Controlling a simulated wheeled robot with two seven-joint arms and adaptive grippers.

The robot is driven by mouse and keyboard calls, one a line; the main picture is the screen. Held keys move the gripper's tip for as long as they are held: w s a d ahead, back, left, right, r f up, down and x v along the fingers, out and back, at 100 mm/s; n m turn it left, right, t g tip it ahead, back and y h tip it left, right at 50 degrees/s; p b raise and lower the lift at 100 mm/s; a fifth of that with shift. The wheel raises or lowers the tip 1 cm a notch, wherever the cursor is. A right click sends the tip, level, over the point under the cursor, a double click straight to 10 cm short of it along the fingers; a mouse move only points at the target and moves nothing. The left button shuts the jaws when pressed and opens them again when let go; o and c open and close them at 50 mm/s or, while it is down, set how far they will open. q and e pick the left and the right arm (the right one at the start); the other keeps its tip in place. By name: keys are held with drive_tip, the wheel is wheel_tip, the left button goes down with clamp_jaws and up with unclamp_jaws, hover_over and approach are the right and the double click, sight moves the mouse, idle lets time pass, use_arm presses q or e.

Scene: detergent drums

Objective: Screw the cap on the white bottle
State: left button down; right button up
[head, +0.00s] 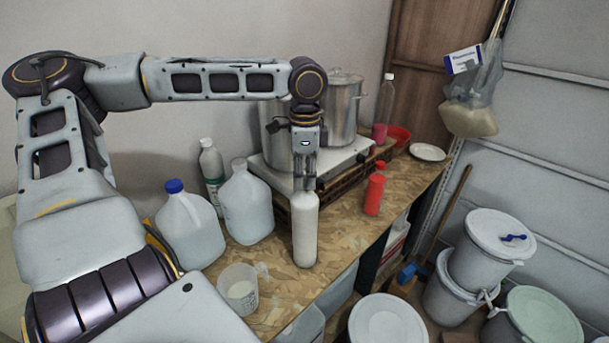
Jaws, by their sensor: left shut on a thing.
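The white bottle (305,232) stands upright near the front edge of the wooden worktop. My left gripper (308,184) points straight down over it, its fingertips at the bottle's top. It is shut on the cap, which is mostly hidden between the fingers. I cannot tell whether the cap sits on the thread. My right gripper is not in view.
Left of the bottle stand a blue-capped jug (190,232), another jug (247,207) and a measuring cup (240,290). Behind are steel pots (342,108) on a stove. A red bottle (374,193) stands right. Lidded drums (488,245) stand beyond the worktop (345,240).

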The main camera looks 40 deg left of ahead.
use_arm(q)
drive_tip(key=shift+f+m, duration=0.1)
drive_tip(key=shift+m, duration=0.9)
drive_tip(key=c, duration=1.4)
unclamp_jaws()
drive_tip(key=shift+o, duration=0.2)
drive_tip(key=shift+r, duration=0.2)
drive_tip(key=shift+n, duration=2.9)
